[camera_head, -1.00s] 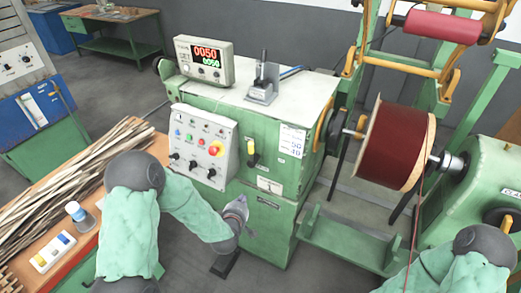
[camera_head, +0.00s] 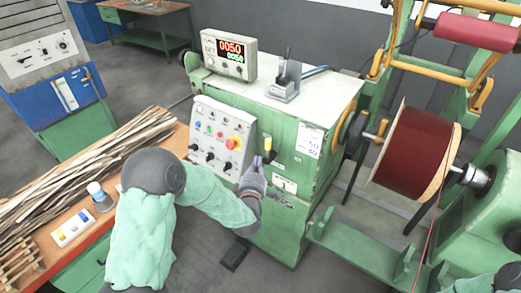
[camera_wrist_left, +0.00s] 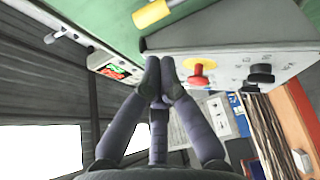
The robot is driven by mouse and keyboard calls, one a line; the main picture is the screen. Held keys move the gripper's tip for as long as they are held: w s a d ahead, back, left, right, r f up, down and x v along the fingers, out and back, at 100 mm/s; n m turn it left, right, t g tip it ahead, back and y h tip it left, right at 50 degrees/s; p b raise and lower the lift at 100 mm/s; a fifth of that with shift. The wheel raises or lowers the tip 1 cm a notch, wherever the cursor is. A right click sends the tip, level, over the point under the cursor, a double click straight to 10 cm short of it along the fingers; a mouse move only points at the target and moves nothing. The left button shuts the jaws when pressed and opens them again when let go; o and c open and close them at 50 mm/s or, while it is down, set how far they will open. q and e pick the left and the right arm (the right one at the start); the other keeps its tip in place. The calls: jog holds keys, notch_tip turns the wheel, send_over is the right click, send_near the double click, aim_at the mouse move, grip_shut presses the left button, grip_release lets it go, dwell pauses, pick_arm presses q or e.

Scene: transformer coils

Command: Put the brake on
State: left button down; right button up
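The brake lever with a yellow grip (camera_head: 267,144) stands upright on the front of the green winding machine (camera_head: 300,178), right of the control panel. It also shows in the left wrist view as a yellow grip (camera_wrist_left: 152,14) at the top. My left gripper (camera_head: 258,162) is just below and beside the lever, without visible contact. In the left wrist view its fingertips (camera_wrist_left: 160,75) are together with nothing between them. My right arm shows only at the bottom right corner; its gripper is out of view.
The control panel (camera_head: 221,138) has knobs and a red button (camera_head: 232,143) close left of my gripper. A dark red wire spool (camera_head: 415,152) is mounted at the right. An orange-topped bench (camera_head: 95,235) with wooden strips stands at the left.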

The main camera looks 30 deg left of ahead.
aim_at(270, 148)
pick_arm(q)
jog(key=x, duration=0.9)
jog(key=shift+w+a+b, duration=0.15)
jog(key=shift+w+b, duration=0.15)
jog(key=shift+w, duration=0.05)
